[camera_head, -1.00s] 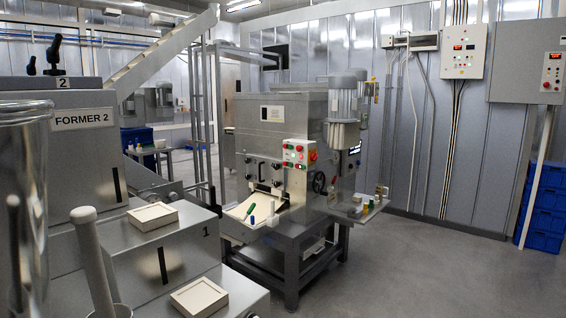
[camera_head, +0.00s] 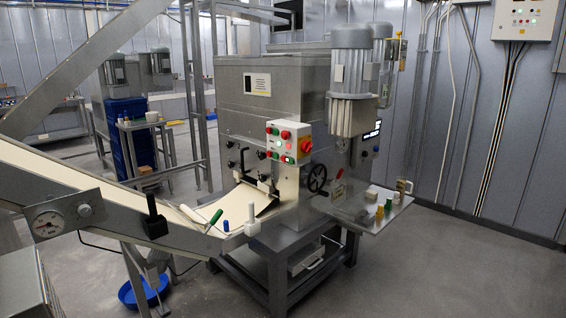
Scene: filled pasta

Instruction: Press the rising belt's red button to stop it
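A light control box (camera_head: 288,141) with red, green and yellow buttons is on the front of a steel machine (camera_head: 270,95) in the middle. A larger red button (camera_head: 306,146) sits on its right side face. A belt with a cream sheet (camera_head: 70,178) slopes between the left edge and the machine's front. A second sloping frame (camera_head: 90,72) rises from the left edge to the top. I cannot tell which button belongs to the rising belt. Neither of my grippers is in view.
A side shelf (camera_head: 365,212) with small items juts from the machine's right. A blue bowl (camera_head: 143,291) lies on the floor under the belt. Grey floor at the right is clear. A wall panel (camera_head: 523,20) hangs at upper right.

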